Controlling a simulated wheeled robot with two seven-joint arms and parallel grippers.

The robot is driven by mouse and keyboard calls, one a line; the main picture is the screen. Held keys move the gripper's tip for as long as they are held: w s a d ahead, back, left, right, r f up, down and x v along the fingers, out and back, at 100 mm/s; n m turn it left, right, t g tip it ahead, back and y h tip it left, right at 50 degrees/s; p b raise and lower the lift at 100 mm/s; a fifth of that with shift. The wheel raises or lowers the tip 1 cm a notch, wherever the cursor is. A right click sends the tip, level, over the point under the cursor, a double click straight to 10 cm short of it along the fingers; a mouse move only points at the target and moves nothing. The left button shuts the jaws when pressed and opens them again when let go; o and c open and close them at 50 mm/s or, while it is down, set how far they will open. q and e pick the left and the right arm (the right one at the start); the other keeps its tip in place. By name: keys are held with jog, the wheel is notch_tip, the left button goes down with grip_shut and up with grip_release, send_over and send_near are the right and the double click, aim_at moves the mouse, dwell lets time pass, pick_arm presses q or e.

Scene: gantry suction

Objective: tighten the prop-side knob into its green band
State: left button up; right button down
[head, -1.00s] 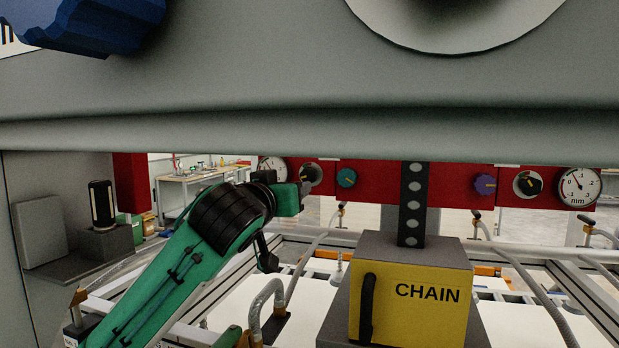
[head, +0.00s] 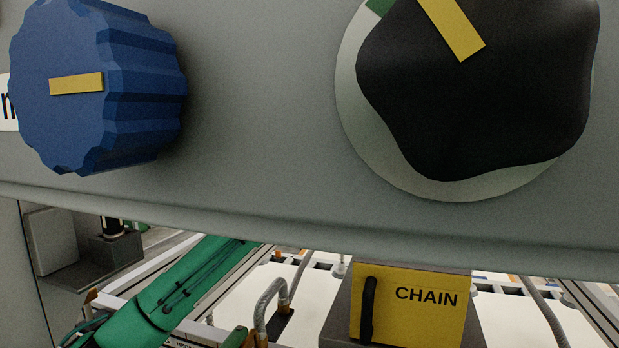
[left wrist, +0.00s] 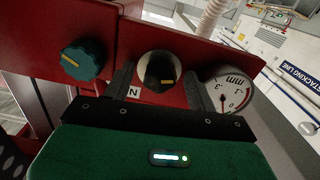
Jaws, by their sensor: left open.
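In the left wrist view a black knob (left wrist: 153,71) with a yellow pointer sits on a pale dial on the red beam (left wrist: 213,53). My left gripper (left wrist: 160,90) is open, with one finger on each side of this knob; I cannot tell whether they touch it. No green band can be made out on this dial. In the head view a large black knob (head: 480,100) with a yellow pointer is close up, with a green patch (head: 380,7) at its dial's upper edge. My left gripper is hidden there behind the grey panel (head: 265,120). My right gripper is not in view.
A teal knob (left wrist: 82,60) and a round mm gauge (left wrist: 229,91) flank the black knob on the red beam. A ribbed blue knob (head: 95,90) is on the grey panel. A yellow CHAIN box (head: 413,305) stands below.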

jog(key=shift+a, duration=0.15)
pick_arm(q)
jog(key=shift+c, duration=1)
jog(key=c, duration=0.8)
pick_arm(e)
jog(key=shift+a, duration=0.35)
pick_arm(q)
jog(key=shift+m, duration=0.3)
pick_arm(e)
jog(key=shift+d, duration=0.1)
pick_arm(q)
jog(key=m, duration=0.5)
jog(key=shift+m+p, duration=0.3)
jog(key=shift+p, duration=0.1)
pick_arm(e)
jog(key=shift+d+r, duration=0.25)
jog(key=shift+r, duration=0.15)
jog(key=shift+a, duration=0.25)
